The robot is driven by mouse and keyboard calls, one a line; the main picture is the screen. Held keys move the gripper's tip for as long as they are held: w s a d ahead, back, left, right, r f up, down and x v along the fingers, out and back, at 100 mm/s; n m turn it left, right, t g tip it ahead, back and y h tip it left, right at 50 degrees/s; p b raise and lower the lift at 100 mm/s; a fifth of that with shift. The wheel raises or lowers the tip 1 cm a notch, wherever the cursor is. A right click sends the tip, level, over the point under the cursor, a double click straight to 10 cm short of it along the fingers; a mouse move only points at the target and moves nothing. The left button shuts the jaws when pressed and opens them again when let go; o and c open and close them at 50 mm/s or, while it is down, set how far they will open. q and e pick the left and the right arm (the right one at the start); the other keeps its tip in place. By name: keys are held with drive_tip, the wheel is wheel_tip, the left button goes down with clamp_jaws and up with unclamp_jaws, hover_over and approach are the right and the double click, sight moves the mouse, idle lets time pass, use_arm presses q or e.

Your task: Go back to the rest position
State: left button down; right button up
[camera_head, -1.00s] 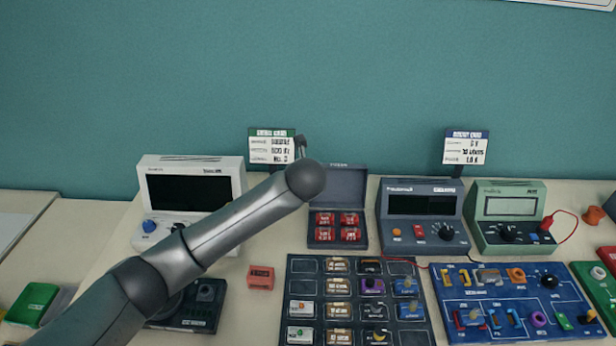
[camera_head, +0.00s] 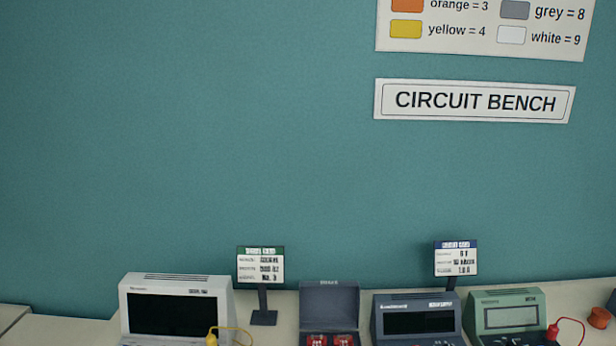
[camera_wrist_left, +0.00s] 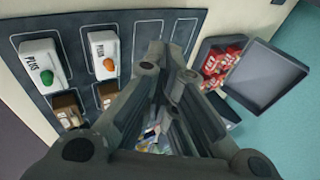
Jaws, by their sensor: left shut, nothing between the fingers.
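My left gripper (camera_wrist_left: 168,62) shows only in the left wrist view, with its fingers shut and nothing held between them. It hangs above the dark component tray (camera_wrist_left: 184,22), near the open dark box (camera_wrist_left: 265,75) with red blocks (camera_wrist_left: 222,62) in it. The head view shows neither of my arms. My right gripper is not in either view.
In the head view, a white device (camera_head: 178,279), two card stands (camera_head: 260,265) (camera_head: 456,258), a dark meter (camera_head: 417,299) and a green meter (camera_head: 505,298) line the bench. The teal wall above holds a CIRCUIT BENCH sign (camera_head: 475,101).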

use_arm(q)
drive_tip(key=s+a+f+n, duration=0.1)
drive_tip(key=s+a+n, duration=0.1)
drive_tip(key=s, duration=0.1)
drive_tip(key=s+a+f+n, duration=0.1)
drive_tip(key=s+a+n, duration=0.1)
drive_tip(key=s+n, duration=0.1)
drive_tip(key=s+a+f+n+g, duration=0.1)
drive_tip(key=s+a+n, duration=0.1)
drive_tip(key=s+n, duration=0.1)
drive_tip(key=shift+s+a+y, duration=0.3)
drive_tip(key=shift+s, duration=0.1)
drive_tip(key=s+a+n+g+y, duration=0.2)
drive_tip(key=s+a+n, duration=0.65)
drive_tip(key=s, duration=0.35)
wheel_tip(320, 180, down, 31)
drive_tip(key=s+g+b, duration=0.1)
drive_tip(key=b, duration=0.2)
drive_tip(key=s+a+f+g+b, duration=0.1)
drive_tip(key=s+a+f+b, duration=0.1)
drive_tip(key=s+f, duration=1.4)
wheel_tip(320, 180, down, 2)
drive_tip(key=shift+s+a+b, duration=0.35)
drive_tip(key=shift+b, duration=0.15)
